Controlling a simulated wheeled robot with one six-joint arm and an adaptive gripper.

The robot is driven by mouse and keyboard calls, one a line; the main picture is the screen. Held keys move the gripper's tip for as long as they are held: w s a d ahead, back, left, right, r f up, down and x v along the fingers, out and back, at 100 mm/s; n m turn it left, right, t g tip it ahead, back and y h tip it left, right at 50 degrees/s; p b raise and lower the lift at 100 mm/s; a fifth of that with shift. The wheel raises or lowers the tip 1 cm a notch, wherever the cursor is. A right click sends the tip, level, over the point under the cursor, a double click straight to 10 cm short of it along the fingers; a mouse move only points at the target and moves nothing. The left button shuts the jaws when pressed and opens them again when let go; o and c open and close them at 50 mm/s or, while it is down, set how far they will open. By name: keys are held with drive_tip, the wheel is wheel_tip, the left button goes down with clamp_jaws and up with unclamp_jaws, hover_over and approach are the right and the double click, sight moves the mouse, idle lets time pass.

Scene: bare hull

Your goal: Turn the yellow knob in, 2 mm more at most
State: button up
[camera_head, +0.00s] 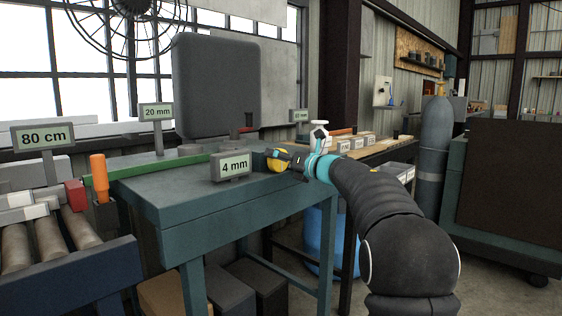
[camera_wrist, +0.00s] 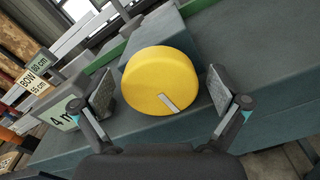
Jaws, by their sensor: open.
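The yellow knob (camera_wrist: 160,78) is a round disc with a pale pointer mark near its lower edge in the wrist view. It sits between the two open fingers of my gripper (camera_wrist: 161,92), with a gap at each side. In the head view, the knob (camera_head: 277,164) is partly hidden by my gripper (camera_head: 284,162). A grey sign reading "4 mm" (camera_head: 232,165) stands on the teal bench to the left of the knob. The same sign shows partly cut by the left finger in the wrist view (camera_wrist: 62,118).
The teal bench (camera_head: 170,203) carries a green bar (camera_head: 140,170) along its back. Signs read "20 mm" (camera_head: 157,112) and "80 cm" (camera_head: 43,136). An orange-handled tool (camera_head: 99,178) and a roller conveyor (camera_head: 45,240) are at left. A grey panel (camera_head: 216,88) stands behind.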

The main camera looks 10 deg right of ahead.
drive_tip(key=n+b, duration=0.3)
drive_tip(key=shift+f, duration=0.3)
drive_tip(key=s+d+r+m+t+h+b, duration=0.1)
drive_tip(key=s+d+r+m+t+h, duration=0.2)
drive_tip(key=s+m, duration=0.35)
drive_tip(key=s+d+r+m+t+h+b, duration=0.1)
drive_tip(key=s+d+r+m+h, duration=0.15)
drive_tip(key=s+d+m, duration=0.4)
drive_tip(key=s+a+f+m+g+h, duration=0.1)
drive_tip(key=s+f+m+g+h, duration=0.4)
drive_tip(key=s+f+m, duration=1.1)
drive_tip(key=s+m+h, duration=0.3)
drive_tip(key=shift+s+f+g+h, duration=0.25)
drive_tip(key=shift+f+g+h, duration=0.1)
drive_tip(key=shift+f+g, duration=0.05)
drive_tip(key=shift+a, duration=0.1)
